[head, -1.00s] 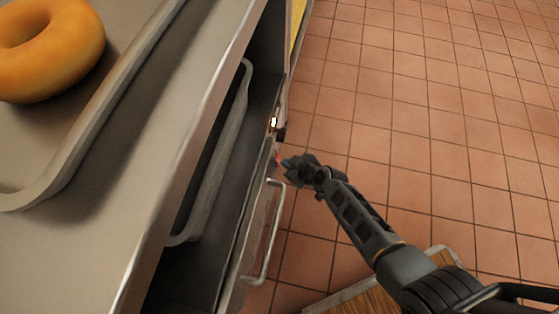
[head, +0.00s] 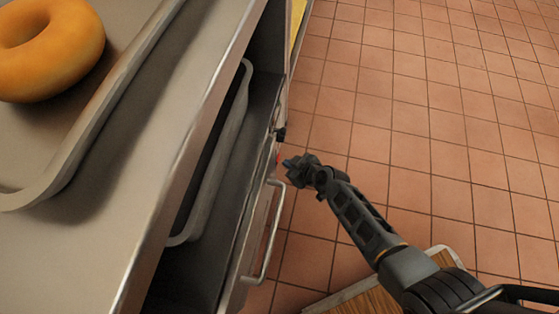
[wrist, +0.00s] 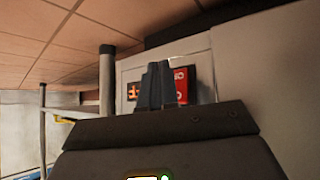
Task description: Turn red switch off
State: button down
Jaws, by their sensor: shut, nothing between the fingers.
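The red switch (wrist: 182,78) shows in the wrist view on a dark plate, beside a black part with orange marks (wrist: 133,91). My gripper's fingers (wrist: 162,68) are shut and empty, and they cover part of the switch. In the head view only a small red spot of the switch (head: 278,158) shows at the edge of the cabinet front. My gripper (head: 287,163) is just to the right of it, with a narrow gap that looks clear of contact. Which way the switch is set cannot be made out.
A metal bar handle (head: 268,238) stands out from the cabinet front (head: 236,285) just below my gripper. A bagel (head: 45,50) lies on a tray (head: 120,75) on the counter. The tiled floor (head: 430,130) to the right is open.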

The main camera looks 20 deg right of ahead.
jog(key=shift+s+d, duration=0.25)
jog(key=shift+d, duration=0.05)
jog(key=shift+s+d+r, duration=0.25)
jog(key=shift+s+d, duration=0.5)
jog(key=shift+d, duration=0.25)
jog(key=shift+s+d+r, duration=0.25)
jog(key=shift+s+d, duration=0.45)
jog(key=shift+d, duration=0.3)
